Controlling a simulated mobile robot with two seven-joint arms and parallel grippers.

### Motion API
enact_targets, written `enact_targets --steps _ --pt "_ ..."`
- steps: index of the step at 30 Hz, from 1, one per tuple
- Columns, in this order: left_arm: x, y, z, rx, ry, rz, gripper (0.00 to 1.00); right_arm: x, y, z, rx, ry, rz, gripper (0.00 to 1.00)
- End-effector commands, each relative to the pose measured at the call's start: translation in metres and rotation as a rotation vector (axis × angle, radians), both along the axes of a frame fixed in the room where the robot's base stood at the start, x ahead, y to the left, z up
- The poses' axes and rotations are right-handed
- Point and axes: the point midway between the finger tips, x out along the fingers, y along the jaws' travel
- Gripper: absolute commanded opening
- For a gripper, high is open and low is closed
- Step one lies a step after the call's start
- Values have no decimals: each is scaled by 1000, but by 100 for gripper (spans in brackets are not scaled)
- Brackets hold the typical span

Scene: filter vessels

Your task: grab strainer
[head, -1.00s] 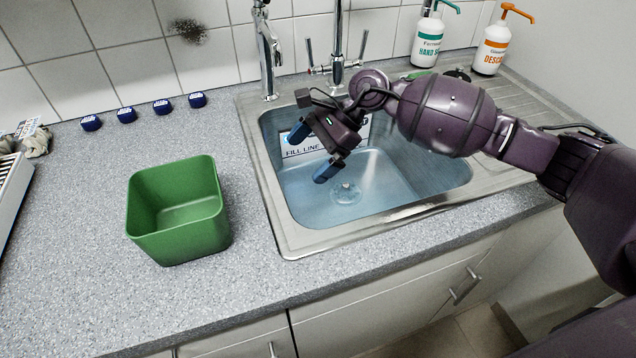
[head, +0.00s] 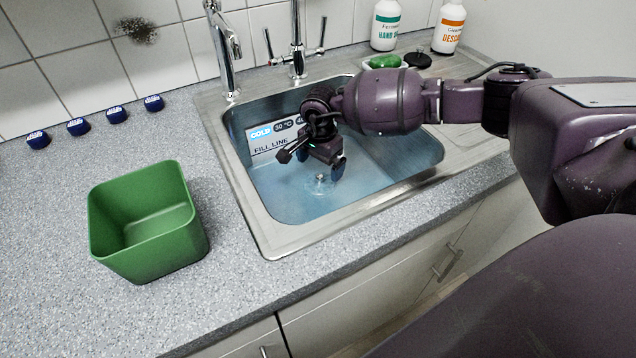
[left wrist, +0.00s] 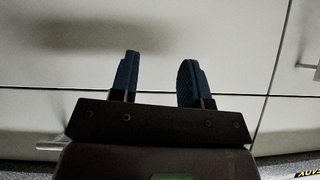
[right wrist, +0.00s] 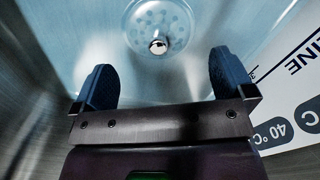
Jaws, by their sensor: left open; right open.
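The strainer (head: 320,184) is a round metal sink strainer with a small knob, at the bottom of the sink. In the right wrist view the strainer (right wrist: 158,30) shows its ring of holes and shiny knob, ahead of the fingertips and roughly between them. My right gripper (head: 325,168) is inside the sink, pointing down, just above and beside the strainer. It is open and empty in the right wrist view (right wrist: 160,80). My left gripper (left wrist: 155,75) is open and empty in front of pale cabinet doors; it is out of the head view.
The steel sink (head: 285,240) has a fill-line label (head: 265,143) on its back wall. A green bin (head: 150,255) stands left of it. Taps (head: 297,55) rise behind. Several blue-lidded items (head: 115,116) line the wall. Two bottles (head: 385,25) stand at the back right.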

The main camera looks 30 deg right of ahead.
Motion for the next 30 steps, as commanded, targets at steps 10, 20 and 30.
enact_targets --steps 10,20,30 --pt "-2 0 -8 -1 12 -1 43 -4 3 -36 1 4 -1 100" --pt "0 1 -9 2 11 -2 43 -2 2 -51 1 -2 0 100" --pt "0 1 -8 3 11 -2 43 -3 2 -51 1 -2 -1 58"
